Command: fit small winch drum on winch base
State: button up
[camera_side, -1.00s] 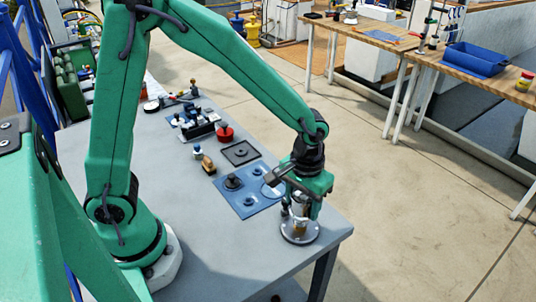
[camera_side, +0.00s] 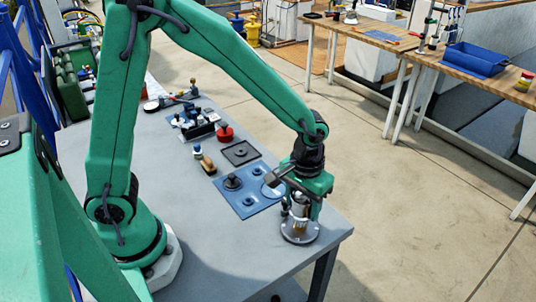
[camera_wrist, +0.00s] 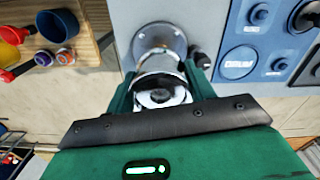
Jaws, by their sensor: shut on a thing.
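My gripper (camera_wrist: 155,97) is shut on the small winch drum (camera_wrist: 161,82), a shiny silver cylinder with a dark hole in its top. The winch base (camera_wrist: 160,41) is a round grey metal flange near the bench corner. It also shows in the side view (camera_side: 300,234), directly below my gripper. The drum is upright between the fingers and over the base. The fingers and the drum hide much of the base's middle, so I cannot tell how far the drum sits on it.
A blue mat (camera_side: 243,203) with round black parts lies just left of my gripper. Behind it are a dark square tray (camera_side: 240,153), a red round part (camera_side: 225,133) and small tools. The bench edge is close on the right. The wrist view shows a wooden table (camera_wrist: 85,15) with containers.

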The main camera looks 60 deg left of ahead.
aim_at(303, 196)
jog(key=shift+f, duration=2.55)
dwell(1.4)
jog(key=o, duration=1.2)
jog(key=shift+a, duration=0.1)
jog(key=shift+c, duration=1.4)
jog(key=shift+o, duration=0.4)
jog(key=shift+r, duration=0.1)
jog(key=shift+o, duration=1)
jog(key=shift+r, duration=0.6)
jog(key=shift+o, duration=0.4)
jog(key=shift+w+r, duration=0.2)
jog(key=shift+r, duration=1.35)
jog(key=shift+s+r, duration=0.2)
jog(key=shift+r, duration=1.7)
